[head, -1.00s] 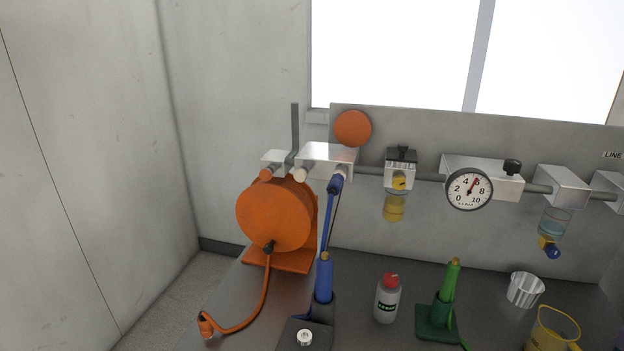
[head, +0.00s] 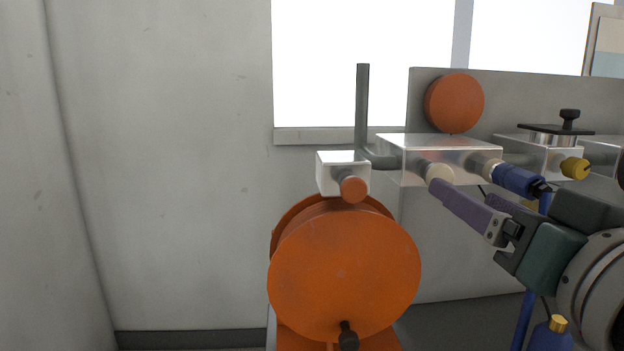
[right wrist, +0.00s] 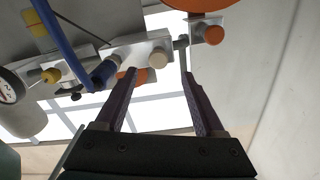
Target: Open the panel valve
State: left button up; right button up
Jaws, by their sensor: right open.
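A long silvery block (head: 472,160) at the grey panel carries a round beige knob (head: 438,173). In the right wrist view the beige knob (right wrist: 158,58) shows just beyond and between the fingertips. A smaller block (head: 343,172) to its left carries an orange knob (head: 354,189), which also shows in the right wrist view (right wrist: 213,34). I cannot tell which knob is the panel valve. My right gripper (head: 462,190) has purple fingers and is open, empty, close in front of the beige knob. Whether a finger touches it is unclear. My left gripper is out of view.
A large orange reel (head: 345,270) stands below the small block. A grey upright pipe (head: 362,105) rises behind. A blue fitting (head: 520,180) sits close right of the fingers. An orange disc (head: 455,102) is above. The wall side at left is free.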

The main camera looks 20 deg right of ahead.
aim_at(439, 176)
jog(key=p+x, duration=0.1)
jog(key=x, duration=0.7)
jog(key=shift+w+d, duration=0.25)
jog(key=shift+w, duration=0.05)
jog(key=shift+c, duration=0.3)
grip_shut()
dwell(0.7)
